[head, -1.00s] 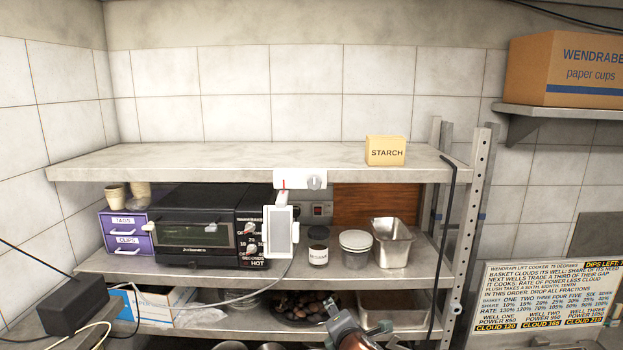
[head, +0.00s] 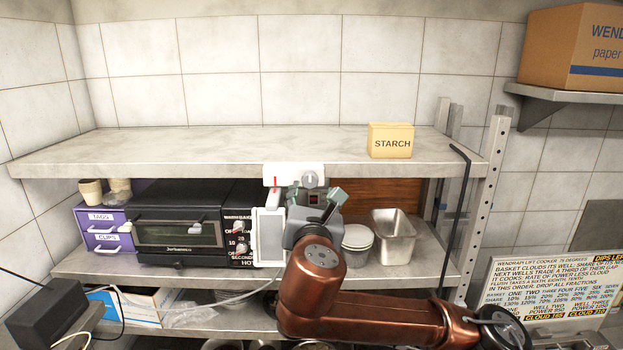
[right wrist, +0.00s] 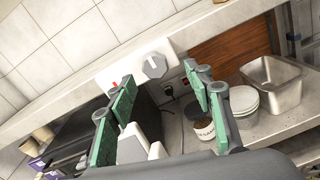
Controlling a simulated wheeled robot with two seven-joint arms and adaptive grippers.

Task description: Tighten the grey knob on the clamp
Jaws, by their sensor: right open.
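The grey knob (head: 310,179) sits on the front of the white clamp (head: 276,171) at the upper shelf's front edge. A small red mark is on the clamp left of the knob. My right gripper (head: 318,194) is open, just below and in front of the knob. In the right wrist view the knob (right wrist: 154,65) appears beyond the green-padded fingertips (right wrist: 157,80), with nothing between them. I cannot tell the exact gap to the knob. A white screen-like panel (head: 269,237) hangs under the clamp. My left gripper is not in view.
The upper shelf (head: 230,150) bears a STARCH box (head: 390,141). Below stand a black toaster oven (head: 178,228), a lidded tub (head: 357,243) and a steel pan (head: 393,235). A black cable (head: 458,205) hangs at the right.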

